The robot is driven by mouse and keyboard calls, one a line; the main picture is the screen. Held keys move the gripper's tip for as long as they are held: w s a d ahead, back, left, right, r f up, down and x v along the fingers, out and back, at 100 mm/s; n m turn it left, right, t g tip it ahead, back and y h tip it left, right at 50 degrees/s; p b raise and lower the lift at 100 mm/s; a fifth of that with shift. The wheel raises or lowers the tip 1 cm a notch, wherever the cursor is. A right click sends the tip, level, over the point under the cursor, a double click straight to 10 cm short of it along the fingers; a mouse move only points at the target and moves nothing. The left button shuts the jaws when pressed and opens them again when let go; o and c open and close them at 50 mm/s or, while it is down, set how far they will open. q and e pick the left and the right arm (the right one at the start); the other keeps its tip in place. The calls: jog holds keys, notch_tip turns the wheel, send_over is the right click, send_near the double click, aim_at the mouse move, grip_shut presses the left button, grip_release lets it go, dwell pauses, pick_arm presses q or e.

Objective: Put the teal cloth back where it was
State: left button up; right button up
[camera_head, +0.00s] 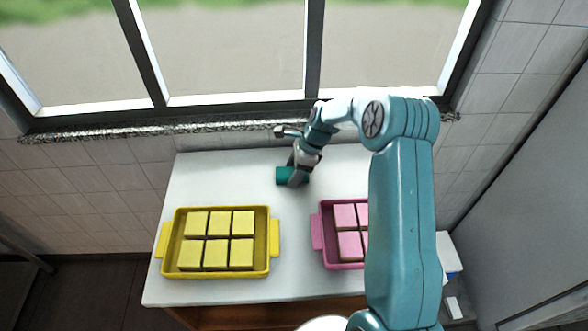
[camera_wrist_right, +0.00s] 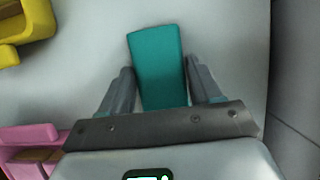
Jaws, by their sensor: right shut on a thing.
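The teal cloth (camera_head: 283,175) is a small folded piece near the back middle of the white table. My right gripper (camera_head: 292,178) reaches down to it from the right and is shut on it. In the right wrist view the cloth (camera_wrist_right: 158,65) sits between the two fingers of the right gripper (camera_wrist_right: 160,85) and sticks out past their tips. I cannot tell whether the cloth touches the table. My left gripper is not in view.
A yellow tray (camera_head: 219,274) with several yellow squares stands at the front left of the table (camera_head: 200,180). A pink tray (camera_head: 318,232) with pink squares is partly hidden by my right arm. The back left is clear. A wall and window stand behind.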

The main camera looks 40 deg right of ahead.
jog(key=shift+s+r, duration=0.1)
jog(key=o, duration=1)
jog(key=shift+f, duration=0.2)
jog(key=shift+r, duration=0.1)
jog(key=b+v, duration=0.1)
jog(key=v, duration=1.1)
jog(key=shift+a+r, duration=0.1)
jog(key=shift+r, duration=0.05)
jog(key=shift+a, duration=0.1)
